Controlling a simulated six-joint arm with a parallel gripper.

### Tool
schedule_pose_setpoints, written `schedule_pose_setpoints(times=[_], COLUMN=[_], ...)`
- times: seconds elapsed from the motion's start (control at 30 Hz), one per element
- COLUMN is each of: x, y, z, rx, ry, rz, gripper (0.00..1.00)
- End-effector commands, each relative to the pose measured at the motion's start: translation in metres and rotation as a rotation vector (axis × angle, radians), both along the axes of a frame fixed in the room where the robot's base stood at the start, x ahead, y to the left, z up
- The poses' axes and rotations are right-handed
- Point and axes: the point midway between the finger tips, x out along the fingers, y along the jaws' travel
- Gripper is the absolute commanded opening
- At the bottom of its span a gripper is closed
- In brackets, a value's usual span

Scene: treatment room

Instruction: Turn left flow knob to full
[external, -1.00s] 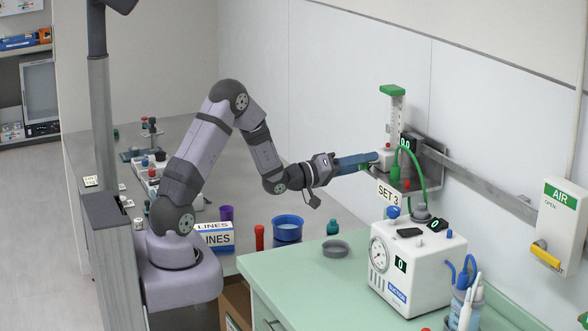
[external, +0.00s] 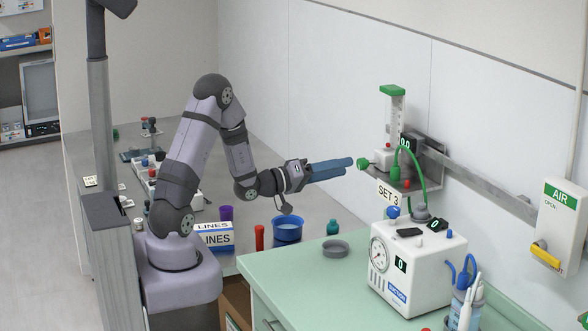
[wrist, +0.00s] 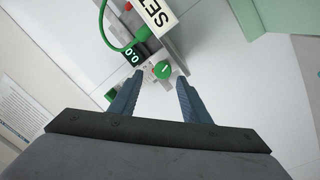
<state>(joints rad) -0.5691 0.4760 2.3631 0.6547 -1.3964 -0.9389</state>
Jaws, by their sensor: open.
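The green flow knob (external: 363,164) sticks out from the front of the flowmeter unit on the wall rail. In the wrist view the knob (wrist: 162,71) lies beyond the fingertips, roughly midway between them, with a white mark on its face. My gripper (external: 350,169) is open and empty, its blue fingers pointing at the knob from the left with a small gap. In the wrist view my gripper (wrist: 160,78) shows both fingers apart. The flowmeter tube (external: 396,115) with a green cap stands upright above. A small display (wrist: 131,57) reads 0.0.
A SET 3 sign (external: 389,194) hangs below the flowmeter shelf. A green hose (external: 418,165) loops beside the unit. A white suction machine (external: 418,265) stands on the green counter (external: 290,285).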

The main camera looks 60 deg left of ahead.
Motion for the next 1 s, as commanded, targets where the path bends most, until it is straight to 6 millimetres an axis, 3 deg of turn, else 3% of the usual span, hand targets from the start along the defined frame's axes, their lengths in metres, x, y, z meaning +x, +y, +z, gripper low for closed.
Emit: schedule_pose_setpoints(times=[0.03,0.07,0.23,0.37,0.7,1.0], x=[0.000,0.000,0.006,0.018,0.059,0.056], y=[0.000,0.000,-0.001,0.000,0.006,0.015], z=[0.000,0.000,-0.006,-0.023,-0.105,-0.161], rx=[0.000,0.000,0.031,0.113,0.564,1.009], ry=[0.000,0.000,0.029,0.104,0.502,0.915], rz=[0.000,0.000,0.000,0.003,-0.045,-0.214], gripper=[0.41,0.34,0.34,0.34,0.34,0.34])
